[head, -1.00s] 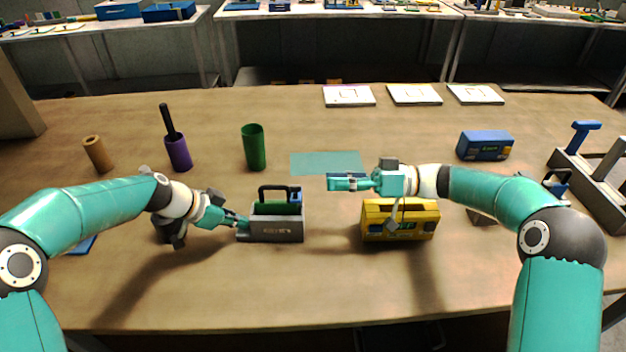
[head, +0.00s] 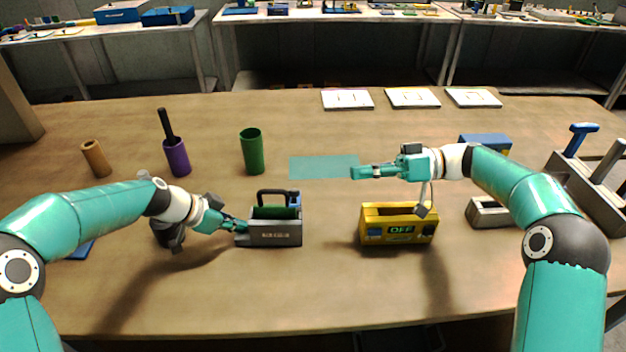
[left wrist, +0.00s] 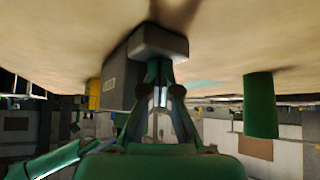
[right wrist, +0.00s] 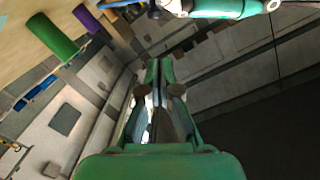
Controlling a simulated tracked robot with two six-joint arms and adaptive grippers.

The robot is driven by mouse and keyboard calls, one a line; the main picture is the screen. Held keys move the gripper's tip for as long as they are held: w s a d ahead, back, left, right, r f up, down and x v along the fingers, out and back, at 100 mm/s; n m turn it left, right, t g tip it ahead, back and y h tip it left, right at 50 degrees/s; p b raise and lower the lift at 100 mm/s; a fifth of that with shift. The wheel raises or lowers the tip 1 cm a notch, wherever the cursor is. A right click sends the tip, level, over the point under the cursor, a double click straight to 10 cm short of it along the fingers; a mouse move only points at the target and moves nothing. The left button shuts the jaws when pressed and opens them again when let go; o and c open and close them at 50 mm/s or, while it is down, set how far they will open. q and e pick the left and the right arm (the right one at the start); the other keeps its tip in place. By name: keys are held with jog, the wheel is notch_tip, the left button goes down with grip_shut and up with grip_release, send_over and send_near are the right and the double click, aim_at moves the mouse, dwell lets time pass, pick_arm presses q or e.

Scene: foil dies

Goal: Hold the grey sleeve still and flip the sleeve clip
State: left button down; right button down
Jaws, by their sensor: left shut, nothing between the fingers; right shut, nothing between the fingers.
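The grey sleeve (head: 275,236) stands on the table left of centre, a box with a pale label on its front. Something green shows in its top. A dark loop (head: 274,194), perhaps the sleeve clip, stands upright over it, with a small blue part (head: 294,199) at its right. My left gripper (head: 243,227) is shut at the sleeve's left end, seemingly touching it. In the left wrist view the grey sleeve (left wrist: 118,75) lies just beyond the fingertips. My right gripper (head: 356,172) is shut and empty, in the air right of the sleeve.
A yellow box (head: 398,226) marked OFF stands right of the sleeve. A pale grey box (head: 483,213) and a blue box (head: 484,142) are near my right arm. Green (head: 251,153) and purple (head: 177,158) cylinders stand behind. A flat teal mat (head: 312,166) lies behind the sleeve.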

pick_arm(q)
jog(key=shift+s+f, duration=0.15)
jog(key=shift+f, duration=0.2)
pick_arm(e)
notch_tip(320, 180, up, 4)
jog(key=w+f+n+h, duration=0.1)
jog(key=n, duration=0.1)
send_over(295, 192)
jog(key=w+d, duration=0.2)
jog(key=w, duration=0.1)
jog(key=shift+g+h, duration=0.3)
jog(key=shift+h, duration=0.1)
jog(key=shift+s+f, duration=0.3)
jog(key=shift+f, duration=0.45)
jog(key=shift+s+f, duration=0.25)
jog(key=shift+f, duration=0.5)
jog(key=shift+s+f, duration=0.3)
jog(key=shift+f, duration=0.45)
jog(key=shift+n, duration=0.3)
jog(key=shift+s+a+f+n+t, duration=0.1)
jog(key=shift+s+f+n+t, duration=0.5)
jog(key=shift+s+f+n, duration=0.75)
jog(key=shift+s+f+m, duration=0.25)
jog(key=shift+f+m, duration=0.1)
